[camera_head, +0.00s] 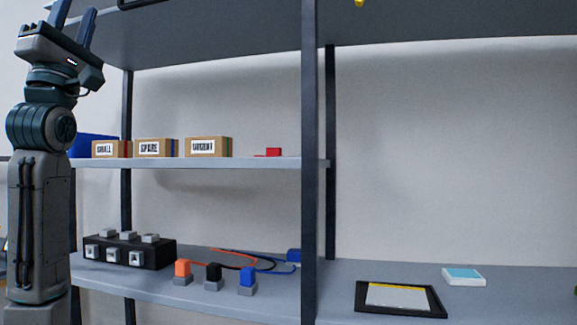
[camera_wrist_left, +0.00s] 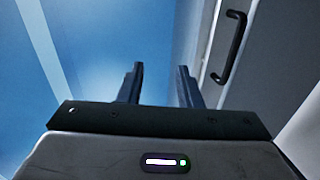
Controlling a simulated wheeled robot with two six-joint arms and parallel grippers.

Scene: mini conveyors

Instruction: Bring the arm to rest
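My left arm stands upright at the left edge of the head view. My left gripper (camera_head: 74,18) points upward there, with its two fingers apart. The left wrist view also shows my left gripper (camera_wrist_left: 159,78), with a clear gap between its fingers and nothing in between. My right gripper is in neither view.
A grey shelf rack stands ahead. Its middle shelf (camera_head: 250,162) holds labelled cardboard boxes (camera_head: 207,147) and a red item (camera_head: 272,152). Below are a black socket block (camera_head: 125,252), coloured plugs (camera_head: 213,273), and a black-framed tablet (camera_head: 400,297). A dark handle (camera_wrist_left: 236,45) is beyond my left gripper.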

